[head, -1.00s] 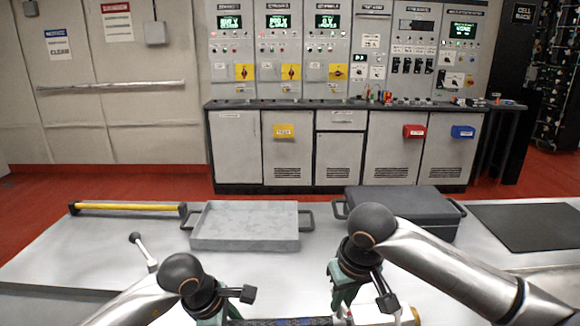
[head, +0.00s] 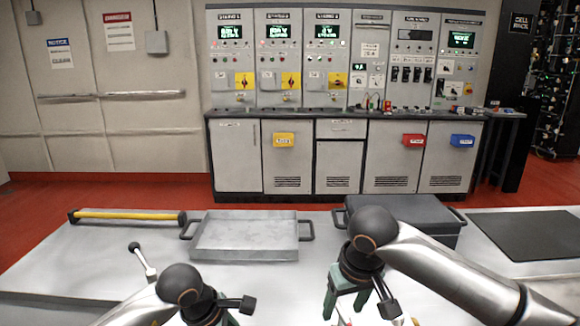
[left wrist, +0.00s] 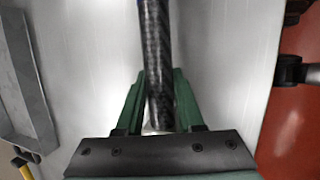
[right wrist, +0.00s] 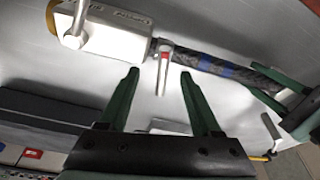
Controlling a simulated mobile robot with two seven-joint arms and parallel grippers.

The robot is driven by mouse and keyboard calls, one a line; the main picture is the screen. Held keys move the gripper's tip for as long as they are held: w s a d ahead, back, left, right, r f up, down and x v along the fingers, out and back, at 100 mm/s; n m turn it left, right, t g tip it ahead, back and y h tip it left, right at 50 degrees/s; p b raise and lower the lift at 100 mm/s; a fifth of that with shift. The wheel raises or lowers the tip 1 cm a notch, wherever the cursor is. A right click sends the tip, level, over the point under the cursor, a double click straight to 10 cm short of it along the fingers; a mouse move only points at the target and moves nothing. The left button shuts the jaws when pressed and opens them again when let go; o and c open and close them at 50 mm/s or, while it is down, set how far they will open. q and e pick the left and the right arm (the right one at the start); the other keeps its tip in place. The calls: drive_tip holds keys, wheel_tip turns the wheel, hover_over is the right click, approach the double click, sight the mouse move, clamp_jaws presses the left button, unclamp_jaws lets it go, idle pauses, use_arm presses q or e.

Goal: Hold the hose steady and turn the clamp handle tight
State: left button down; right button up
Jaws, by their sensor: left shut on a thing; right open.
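The hose (left wrist: 156,60) is dark and braided. In the left wrist view it runs between the green fingers of my left gripper (left wrist: 152,88), which is shut on it. In the right wrist view the hose (right wrist: 215,68), with blue marks, runs from a white fitting block (right wrist: 115,35) with a brass-coloured end to my left gripper (right wrist: 285,108). A pale lever with a red band (right wrist: 164,70), seemingly the clamp handle, sticks out at the block's hose end. My right gripper (right wrist: 160,75) is open and empty, its fingertips either side of the lever in that view. Contact cannot be told.
On the white table stand a grey tray (head: 245,258) with side handles, a dark lidded case (head: 430,215) and a yellow bar (head: 127,215). A black mat (head: 530,232) lies at the right. Control cabinets (head: 335,150) stand behind, across a red floor.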

sight(343, 312)
use_arm(q)
drive_tip(key=shift+s+a+f, duration=0.2)
drive_tip(key=shift+f, duration=0.2)
use_arm(e)
drive_tip(key=shift+r, duration=2.95)
use_arm(q)
drive_tip(key=shift+c, duration=2.2)
unclamp_jaws()
drive_tip(key=shift+d+r, duration=0.1)
drive_tip(key=shift+w+d+r, duration=0.1)
drive_tip(key=shift+r, duration=0.05)
